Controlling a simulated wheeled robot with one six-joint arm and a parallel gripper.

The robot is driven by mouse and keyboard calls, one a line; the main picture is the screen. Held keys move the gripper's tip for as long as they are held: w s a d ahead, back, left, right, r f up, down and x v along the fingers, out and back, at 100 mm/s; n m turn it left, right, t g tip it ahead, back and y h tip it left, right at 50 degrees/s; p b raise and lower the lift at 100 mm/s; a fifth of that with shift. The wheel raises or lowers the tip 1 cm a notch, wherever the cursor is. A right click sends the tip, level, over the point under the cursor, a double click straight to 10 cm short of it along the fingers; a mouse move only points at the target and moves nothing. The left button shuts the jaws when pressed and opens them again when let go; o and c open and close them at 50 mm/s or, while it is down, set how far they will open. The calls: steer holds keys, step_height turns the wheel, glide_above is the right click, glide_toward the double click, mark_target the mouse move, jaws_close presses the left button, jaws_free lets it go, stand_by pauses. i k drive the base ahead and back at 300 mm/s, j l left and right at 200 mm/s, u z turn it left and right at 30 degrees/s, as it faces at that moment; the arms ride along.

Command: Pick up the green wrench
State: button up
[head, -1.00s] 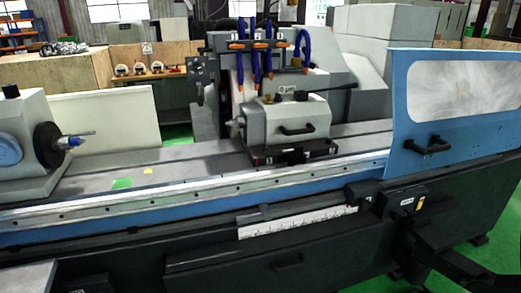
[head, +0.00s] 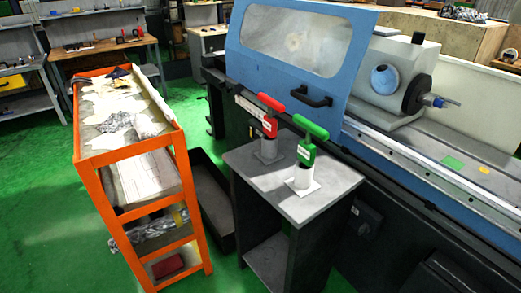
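The green wrench (head: 311,129) stands upright in a white holder (head: 302,180) on a small grey table (head: 335,187) in the head view. It has a green T-shaped handle and a pale label on its shaft. My gripper is not visible; a dark shape at the lower right edge may be part of my arm, but I cannot tell.
An orange shelf cart (head: 89,165) with papers and cloths stands left of the table. A black bin (head: 213,195) lies between them on the floor. Green floor (head: 40,230) is free at left.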

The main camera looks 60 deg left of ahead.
mark_target(307, 151)
steer(key=u, duration=1.8)
